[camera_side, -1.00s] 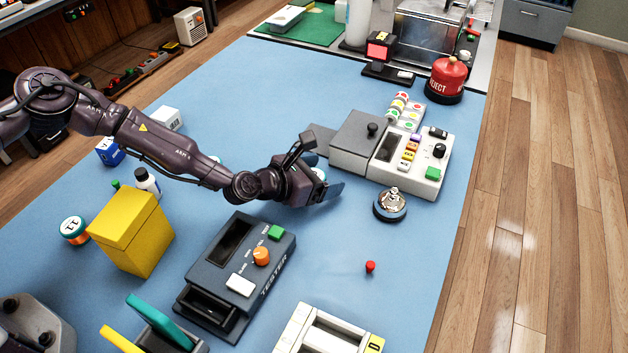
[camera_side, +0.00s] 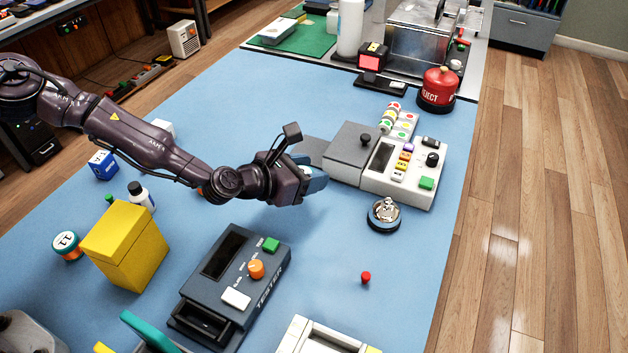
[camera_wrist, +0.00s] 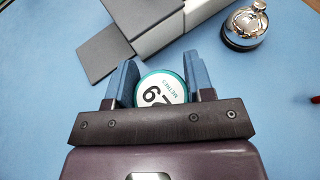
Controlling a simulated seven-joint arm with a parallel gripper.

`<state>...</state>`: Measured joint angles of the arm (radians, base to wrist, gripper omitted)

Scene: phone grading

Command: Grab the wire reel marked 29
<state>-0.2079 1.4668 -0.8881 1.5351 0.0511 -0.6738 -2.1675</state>
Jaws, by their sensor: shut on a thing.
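My gripper (camera_side: 314,182) is shut on a wire reel. In the wrist view the reel (camera_wrist: 163,84) has a white face with a teal rim, and sits between the two blue fingers of my gripper (camera_wrist: 161,66). Its face reads METRES upside down, with an upside-down 9 and part of another digit; my gripper's dark bar hides the rest. In the side view my gripper mostly hides the held reel. Another reel (camera_side: 67,244), orange and teal with a white top that seems to read 12, stands at the far left.
A grey box with a white control panel (camera_side: 398,175) stands just right of my gripper, with a chrome bell (camera_side: 384,214) in front. A dark tester (camera_side: 232,283) and yellow box (camera_side: 124,245) stand nearer. The blue mat is clear between the bell and tester.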

